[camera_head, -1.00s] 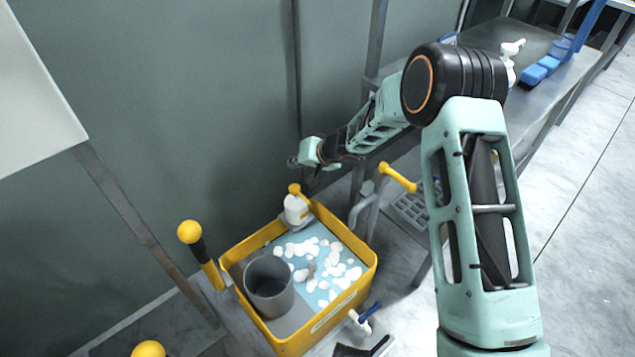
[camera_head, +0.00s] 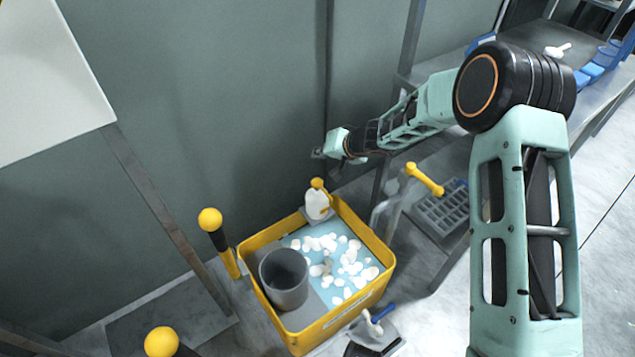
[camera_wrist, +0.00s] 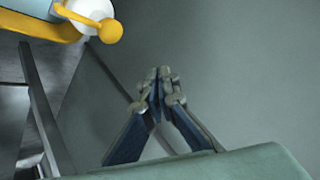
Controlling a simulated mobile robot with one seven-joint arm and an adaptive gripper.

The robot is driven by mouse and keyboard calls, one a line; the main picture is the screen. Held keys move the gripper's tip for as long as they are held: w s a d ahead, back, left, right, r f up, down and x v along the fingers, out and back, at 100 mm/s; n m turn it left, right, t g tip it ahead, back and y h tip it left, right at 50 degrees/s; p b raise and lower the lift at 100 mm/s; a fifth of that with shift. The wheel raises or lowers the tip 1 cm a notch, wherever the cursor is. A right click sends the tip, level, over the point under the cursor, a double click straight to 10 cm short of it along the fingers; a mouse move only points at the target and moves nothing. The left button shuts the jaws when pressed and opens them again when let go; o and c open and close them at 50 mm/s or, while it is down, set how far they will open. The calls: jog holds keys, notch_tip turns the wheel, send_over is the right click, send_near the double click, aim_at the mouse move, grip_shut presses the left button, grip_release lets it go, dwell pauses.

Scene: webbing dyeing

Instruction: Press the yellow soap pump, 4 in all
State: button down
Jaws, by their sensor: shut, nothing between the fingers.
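The soap pump is a white bottle (camera_head: 317,204) with a yellow head (camera_head: 317,184), upright at the back corner of the yellow bin (camera_head: 252,240). In the wrist view its yellow head (camera_wrist: 109,31) shows at the upper left, next to the bin's yellow rim. My gripper (camera_head: 319,153) is above and slightly behind the pump head in the head view, apart from it. In the wrist view my gripper (camera_wrist: 162,75) has its fingertips together with nothing between them, and the pump head is off to their left.
The bin holds a grey cup (camera_head: 284,280), blue water and several white pebbles. A yellow-handled lever (camera_head: 425,180) stands right of the bin, and yellow-knobbed posts (camera_head: 210,220) stand left. A wall is close behind the gripper. A grey bench (camera_head: 535,90) runs along the right.

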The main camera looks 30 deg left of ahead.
jog(key=b, duration=0.7)
send_over(316, 180)
jog(key=d, duration=0.1)
jog(key=f, duration=0.5)
jog(key=shift+s+d+f, duration=0.15)
jog(key=shift+s+f, duration=0.05)
jog(key=shift+f, duration=0.2)
jog(key=shift+f+b, duration=0.55)
jog(key=shift+f, duration=0.7)
jog(key=shift+f, duration=0.15)
jog(key=shift+f, duration=0.25)
jog(key=shift+s+f, duration=0.1)
jog(key=shift+f, duration=0.95)
jog(key=shift+r, duration=0.15)
jog(key=shift+r+p, duration=1.2)
jog(key=shift+p, duration=0.25)
jog(key=shift+r, duration=0.1)
